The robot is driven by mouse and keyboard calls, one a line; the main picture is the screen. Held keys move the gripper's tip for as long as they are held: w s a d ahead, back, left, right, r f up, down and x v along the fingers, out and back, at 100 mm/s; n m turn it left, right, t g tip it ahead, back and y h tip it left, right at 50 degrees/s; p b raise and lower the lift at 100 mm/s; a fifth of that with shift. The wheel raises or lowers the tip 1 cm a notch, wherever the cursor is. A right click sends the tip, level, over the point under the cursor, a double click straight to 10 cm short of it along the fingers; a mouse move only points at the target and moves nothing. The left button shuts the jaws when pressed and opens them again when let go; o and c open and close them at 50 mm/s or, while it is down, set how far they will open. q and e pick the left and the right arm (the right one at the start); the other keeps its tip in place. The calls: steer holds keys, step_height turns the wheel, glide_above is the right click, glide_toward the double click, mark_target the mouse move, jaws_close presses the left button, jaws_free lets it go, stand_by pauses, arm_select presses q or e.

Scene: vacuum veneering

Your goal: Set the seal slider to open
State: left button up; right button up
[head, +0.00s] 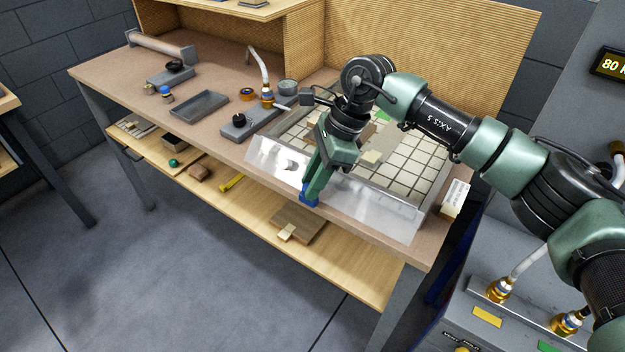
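A small blue block, which looks like the seal slider (309,197), sits at the front edge of the clear vacuum bag (385,207) on the workbench. My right gripper (311,187) reaches down from the right with its green fingers at the blue block. The fingers look closed on it and hide part of it. The bag lies flat over a gridded board (408,178), with a small wooden piece (371,158) on it, partly behind my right arm. My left gripper is not in view.
The workbench (225,80) holds a grey tray (200,106), a hose with brass fittings (266,97) and a roller stand (160,45) to the left. A lower shelf (330,265) holds wooden pieces. A grey cabinet with valves (500,290) stands at the right.

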steer(key=shift+o, duration=0.7)
steer(key=b+v, duration=0.1)
steer(key=v, duration=0.6)
steer(key=shift+d+r, duration=0.2)
steer(key=shift+r, duration=0.2)
steer(key=shift+w, duration=0.1)
